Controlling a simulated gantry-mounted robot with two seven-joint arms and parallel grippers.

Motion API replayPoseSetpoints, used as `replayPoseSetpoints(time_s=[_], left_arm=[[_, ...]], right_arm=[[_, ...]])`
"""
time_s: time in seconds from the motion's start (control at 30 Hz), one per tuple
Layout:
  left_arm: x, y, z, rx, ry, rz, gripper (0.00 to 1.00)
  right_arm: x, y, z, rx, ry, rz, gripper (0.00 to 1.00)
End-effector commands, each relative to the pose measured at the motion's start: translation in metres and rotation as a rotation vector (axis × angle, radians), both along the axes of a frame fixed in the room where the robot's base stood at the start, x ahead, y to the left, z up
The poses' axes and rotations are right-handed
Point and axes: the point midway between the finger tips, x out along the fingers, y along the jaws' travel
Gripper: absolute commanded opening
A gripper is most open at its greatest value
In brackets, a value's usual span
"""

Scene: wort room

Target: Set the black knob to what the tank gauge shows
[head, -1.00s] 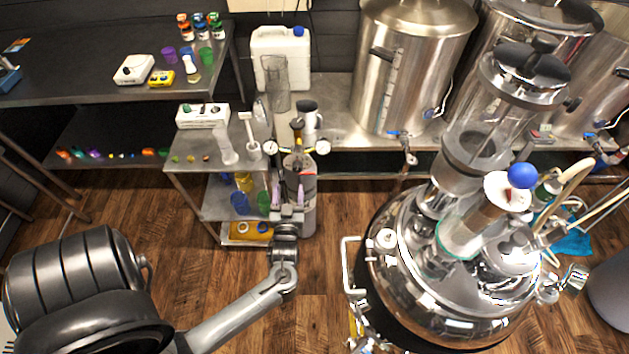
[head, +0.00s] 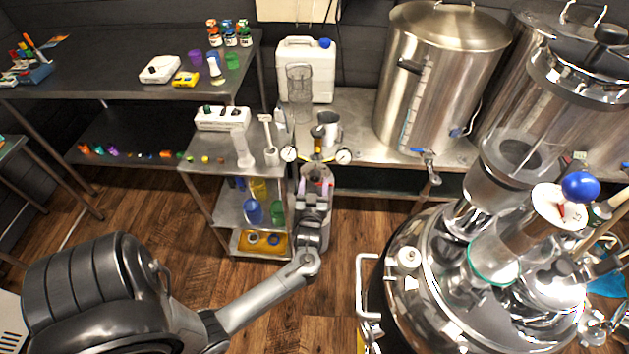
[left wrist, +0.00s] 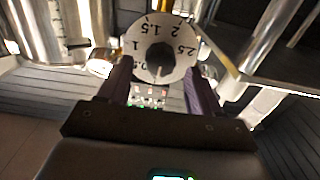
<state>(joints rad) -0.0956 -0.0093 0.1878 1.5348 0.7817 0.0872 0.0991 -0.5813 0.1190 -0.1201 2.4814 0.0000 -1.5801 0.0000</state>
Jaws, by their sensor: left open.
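The black knob (left wrist: 160,57) sits at the centre of a round white dial (left wrist: 143,33) marked from about 0.5 to 2.5, in the left wrist view. Its setting is hard to read. My left gripper (left wrist: 158,72) is open, one dark finger on each side below the knob, with gaps showing. In the head view my left gripper (head: 316,184) is just in front of the regulator on the grey cylinder (head: 325,225); the knob cannot be made out there. A steel tank (head: 450,75) at the back has a vertical scale (head: 415,105), too small to read. My right gripper is out of view.
Two small round gauges (head: 289,154) (head: 343,157) flank the regulator. A small shelf cart (head: 215,160) with bottles and a yellow tray stands close on the left. A large shiny vessel (head: 430,290) with a handle stands at right.

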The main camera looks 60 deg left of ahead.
Motion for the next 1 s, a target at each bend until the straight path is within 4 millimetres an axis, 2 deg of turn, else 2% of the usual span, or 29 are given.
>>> replayPoseSetpoints(time_s=[0.2, 0.57, 0.67, 0.93, 1.0], left_arm=[[0.011, 0.015, 0.000, 0.001, -0.001, -0.001, 0.64], [0.013, 0.019, 0.000, 0.000, 0.000, -0.001, 0.64], [0.013, 0.018, 0.000, 0.000, 0.000, -0.001, 0.52], [0.013, 0.018, 0.000, 0.000, 0.000, -0.001, 0.11], [0.013, 0.018, 0.000, 0.001, 0.001, -0.001, 0.10]], right_arm=[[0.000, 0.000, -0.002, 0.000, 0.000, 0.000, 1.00], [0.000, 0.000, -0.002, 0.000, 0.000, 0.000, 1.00], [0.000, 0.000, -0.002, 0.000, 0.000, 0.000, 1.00], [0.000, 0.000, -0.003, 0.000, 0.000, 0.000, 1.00], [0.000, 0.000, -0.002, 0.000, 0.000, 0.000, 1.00]])
